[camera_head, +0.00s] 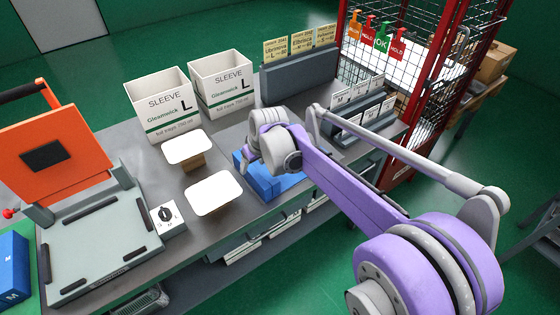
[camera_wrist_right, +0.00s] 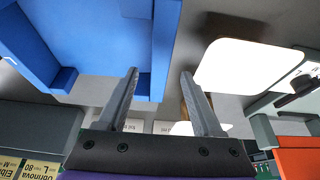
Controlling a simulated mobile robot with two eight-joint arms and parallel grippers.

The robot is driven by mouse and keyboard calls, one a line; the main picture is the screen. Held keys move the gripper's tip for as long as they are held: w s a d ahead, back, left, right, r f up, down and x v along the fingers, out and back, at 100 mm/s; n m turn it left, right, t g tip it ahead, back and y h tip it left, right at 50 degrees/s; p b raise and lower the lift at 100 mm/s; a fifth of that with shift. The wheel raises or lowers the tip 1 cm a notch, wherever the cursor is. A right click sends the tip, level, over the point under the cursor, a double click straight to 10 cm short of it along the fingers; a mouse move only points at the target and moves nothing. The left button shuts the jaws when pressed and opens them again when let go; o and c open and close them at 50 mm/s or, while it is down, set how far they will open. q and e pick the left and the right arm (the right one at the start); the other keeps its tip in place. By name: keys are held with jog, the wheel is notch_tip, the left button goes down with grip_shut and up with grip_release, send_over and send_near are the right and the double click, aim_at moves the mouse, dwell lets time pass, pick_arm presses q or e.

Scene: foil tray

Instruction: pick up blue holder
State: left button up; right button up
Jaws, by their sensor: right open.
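The blue holder (camera_head: 262,186) lies on the grey table, partly hidden by my right arm in the head view. In the right wrist view the blue holder (camera_wrist_right: 85,40) fills the upper left, with a raised wall along its right side. My right gripper (camera_wrist_right: 159,74) is open and empty. In that view the wall's near end appears between its two fingers; I cannot tell how far the fingertips are from it. My left gripper is not in view.
Two white-topped stands (camera_head: 189,148) (camera_head: 213,194) are left of the holder. Two SLEEVE boxes (camera_head: 159,104) (camera_head: 222,84) stand behind. A grey card rack (camera_head: 300,78) and smaller labelled racks (camera_head: 350,122) are at the back right. An orange-lidded press (camera_head: 95,240) is at left.

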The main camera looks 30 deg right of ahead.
aim_at(251, 169)
jog(key=x, duration=0.5)
jog(key=shift+w+f, duration=0.15)
grip_shut()
